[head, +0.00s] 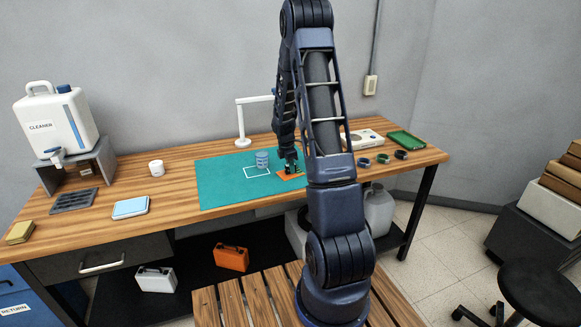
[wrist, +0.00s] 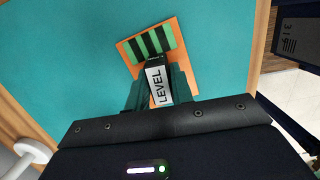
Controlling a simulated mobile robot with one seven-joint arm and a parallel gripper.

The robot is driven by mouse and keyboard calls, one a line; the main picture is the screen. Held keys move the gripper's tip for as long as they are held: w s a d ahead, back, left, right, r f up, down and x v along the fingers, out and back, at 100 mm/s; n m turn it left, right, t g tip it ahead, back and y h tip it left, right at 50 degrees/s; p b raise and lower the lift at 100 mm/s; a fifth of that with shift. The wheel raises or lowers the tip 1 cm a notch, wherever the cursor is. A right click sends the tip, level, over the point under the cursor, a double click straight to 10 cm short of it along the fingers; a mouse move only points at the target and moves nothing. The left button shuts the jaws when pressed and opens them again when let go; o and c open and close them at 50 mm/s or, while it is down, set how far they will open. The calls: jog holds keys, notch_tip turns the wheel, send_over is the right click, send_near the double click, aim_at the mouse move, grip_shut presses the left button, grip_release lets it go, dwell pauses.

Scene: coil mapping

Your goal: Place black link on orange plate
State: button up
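An orange plate (head: 292,176) lies on the teal mat; in the wrist view it (wrist: 181,57) lies just beyond my fingertips. A green block with black stripes (wrist: 151,42) lies on it. My gripper (wrist: 158,88) is over the near part of the plate, with one finger on each side of a black piece with a white "LEVEL" label (wrist: 158,81). This piece seems to be the black link, and the fingers look closed on it. Whether its far end touches the plate or the striped block I cannot tell. In the head view my gripper (head: 288,157) points down at the plate.
On the teal mat (head: 222,185), a blue-grey cylinder (head: 262,159) stands by a white outline. A white stand (head: 243,140) is behind it. To the right are several dark round pieces (head: 383,158) and a green tray (head: 406,140). The mat's left side is clear.

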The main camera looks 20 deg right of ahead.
aim_at(287, 165)
jog(key=o, duration=0.3)
jog(key=shift+o, duration=0.2)
jog(key=shift+r, duration=0.1)
jog(key=s+a+r+m+t, duration=0.15)
jog(key=s+r, duration=0.25)
jog(key=r, duration=0.7)
jog(key=s+a+r+m+g, duration=0.1)
jog(key=s+a+r+m, duration=0.2)
jog(key=r, duration=0.7)
jog(key=s+a+r+m+t, duration=0.1)
jog(key=s+a+r+m, duration=0.1)
jog(key=s, duration=0.8)
jog(key=s+a+r+m+t+y, duration=0.1)
jog(key=s+r+m, duration=0.4)
jog(key=s, duration=0.5)
jog(key=s+a+r+m+t, duration=0.2)
jog(key=s+m, duration=0.4)
jog(key=s, duration=0.4)
jog(key=shift+a+r+y, duration=0.4)
jog(key=shift+a+r, duration=0.4)
jog(key=shift+r, duration=0.1)
jog(key=shift+m, duration=0.25)
